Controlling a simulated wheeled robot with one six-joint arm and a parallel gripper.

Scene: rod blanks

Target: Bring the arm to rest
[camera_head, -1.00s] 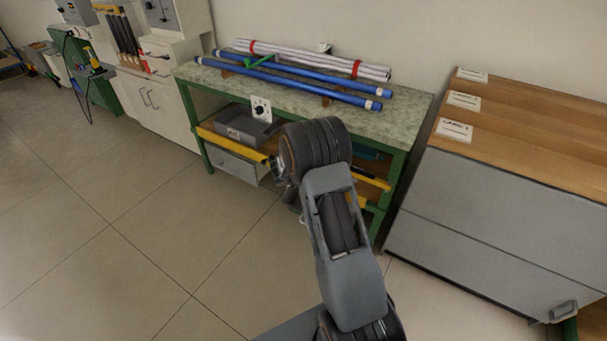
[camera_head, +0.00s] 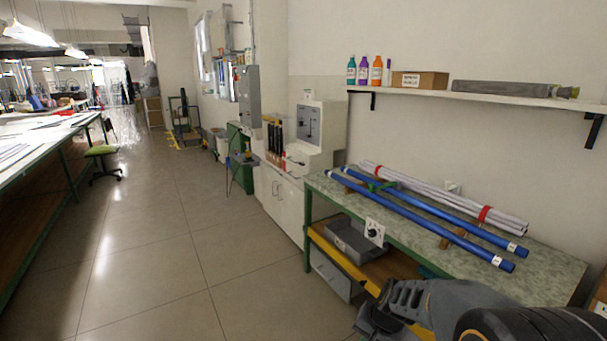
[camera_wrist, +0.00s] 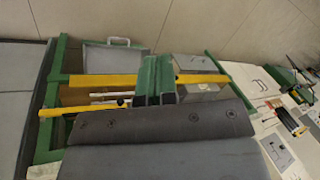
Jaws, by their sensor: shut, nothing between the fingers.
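My arm reaches in at the lower right of the head view, bent low in front of the green-framed bench (camera_head: 545,258). My gripper shows in the wrist view (camera_wrist: 156,78) as two fingers side by side, shut with nothing between them. In the head view the hand is small and dark at the bottom edge, and its fingertips cannot be made out. Two blue rods (camera_head: 425,222) lie across wooden supports on the bench top. A bundle of whitish rods (camera_head: 450,200) with red bands lies behind them. My gripper is apart from the rods.
A yellow rail (camera_head: 340,258) and a grey bin (camera_head: 352,238) are under the bench top. A wall shelf (camera_head: 470,97) holds bottles and a box. A white cabinet (camera_head: 283,200) stands beyond the bench. The floor at left (camera_head: 150,260) is open.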

